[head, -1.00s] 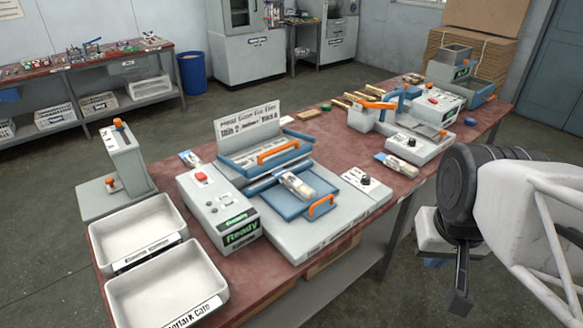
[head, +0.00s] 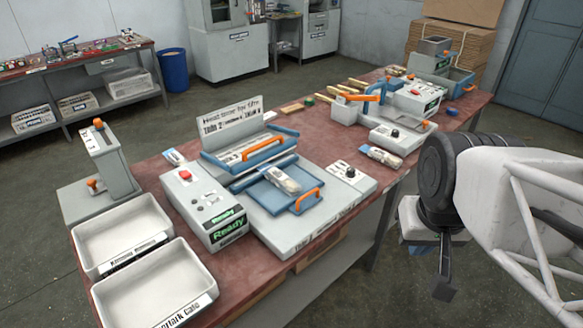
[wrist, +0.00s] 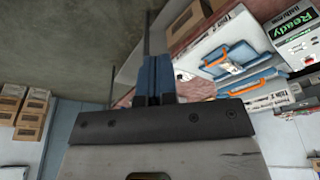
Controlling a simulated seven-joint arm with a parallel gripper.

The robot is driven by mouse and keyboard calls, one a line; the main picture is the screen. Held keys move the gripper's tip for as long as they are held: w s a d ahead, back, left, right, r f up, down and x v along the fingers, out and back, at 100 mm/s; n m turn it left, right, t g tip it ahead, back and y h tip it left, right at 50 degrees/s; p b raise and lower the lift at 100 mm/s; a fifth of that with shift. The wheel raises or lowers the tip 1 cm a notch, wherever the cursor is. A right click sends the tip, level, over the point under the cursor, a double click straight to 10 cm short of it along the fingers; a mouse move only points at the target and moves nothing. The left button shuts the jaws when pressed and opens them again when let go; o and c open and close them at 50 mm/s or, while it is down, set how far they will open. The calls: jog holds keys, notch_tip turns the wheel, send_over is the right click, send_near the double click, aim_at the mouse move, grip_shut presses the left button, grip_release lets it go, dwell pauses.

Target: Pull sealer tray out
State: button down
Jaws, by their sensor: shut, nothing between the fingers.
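The sealer tray (head: 262,199) is a flat blue tray with an orange handle (head: 307,200) at its front right. It sits on the grey sealer base below the raised lid (head: 262,150), which has its own orange handle. A clear packet (head: 283,180) with pale contents lies on the tray. The tray also shows in the wrist view (wrist: 240,54), upside down. My gripper (head: 444,292) hangs off the table's right side, apart from the tray. In the wrist view its blue fingers (wrist: 155,68) are together and empty.
Another machine (head: 385,125) and a packet (head: 380,156) stand at the back right. Floor space is open between the table's front edge and my arm.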

jog(key=c, duration=1.8)
grip_release()
jog(key=o, duration=0.4)
jog(key=shift+w, duration=0.1)
jog(key=shift+o, duration=1.2)
jog(key=shift+w+a, duration=0.1)
jog(key=shift+w, duration=0.15)
jog(key=m+g+y, duration=0.1)
jog(key=m+y, duration=0.1)
jog(key=m, duration=0.7)
send_over(309, 194)
jog(key=s, duration=0.1)
jog(key=s+d+f+x, duration=0.1)
jog(key=s+d+x, duration=0.1)
jog(key=x, duration=1.3)
jog(key=shift+s+d+r, duration=0.1)
jog(key=shift+d+r, duration=0.2)
jog(key=shift+d, duration=0.3)
jog(key=shift+f, duration=0.15)
jog(key=shift+x, duration=3.75)
